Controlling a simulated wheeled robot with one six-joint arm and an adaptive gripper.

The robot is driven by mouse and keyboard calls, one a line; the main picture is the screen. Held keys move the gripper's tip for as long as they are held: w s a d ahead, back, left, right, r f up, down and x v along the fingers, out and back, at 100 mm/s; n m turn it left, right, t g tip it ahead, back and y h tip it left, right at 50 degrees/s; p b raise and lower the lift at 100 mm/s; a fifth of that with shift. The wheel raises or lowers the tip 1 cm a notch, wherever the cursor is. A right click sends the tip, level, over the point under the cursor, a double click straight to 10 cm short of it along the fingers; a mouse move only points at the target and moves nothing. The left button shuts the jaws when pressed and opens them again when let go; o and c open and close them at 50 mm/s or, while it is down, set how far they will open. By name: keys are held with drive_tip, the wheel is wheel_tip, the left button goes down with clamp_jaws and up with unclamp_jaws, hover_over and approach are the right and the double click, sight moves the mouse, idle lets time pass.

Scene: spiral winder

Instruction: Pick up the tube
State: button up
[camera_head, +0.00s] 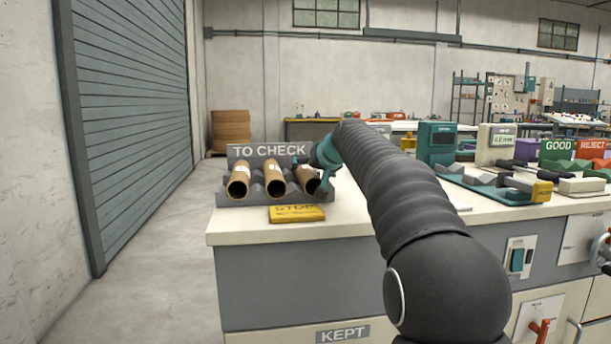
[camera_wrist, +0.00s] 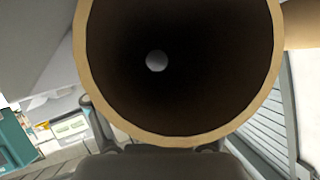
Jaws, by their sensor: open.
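Three brown cardboard tubes lie side by side in the grey "TO CHECK" rack (camera_head: 225,198): a left tube (camera_head: 239,180), a middle tube (camera_head: 275,181) and a right tube (camera_head: 307,178), their open ends facing the front. My gripper (camera_head: 323,168) is at the right tube, partly hidden by my arm. In the wrist view the round open end of a tube (camera_wrist: 180,137) fills the upper middle, very close. My open fingers show at its lower left and right sides. I cannot tell whether they touch it.
Part of another tube (camera_wrist: 301,24) shows at the wrist view's upper right. A yellow "STOP" block (camera_head: 297,213) lies in front of the rack on the pale bench top (camera_head: 350,234). Teal and cream devices (camera_head: 437,143) and GOOD and REJECT bins (camera_head: 558,152) stand to the right.

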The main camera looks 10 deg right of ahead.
drive_tip(key=shift+x, duration=1.15)
drive_tip(key=c, duration=1.3)
drive_tip(key=shift+r, duration=0.2)
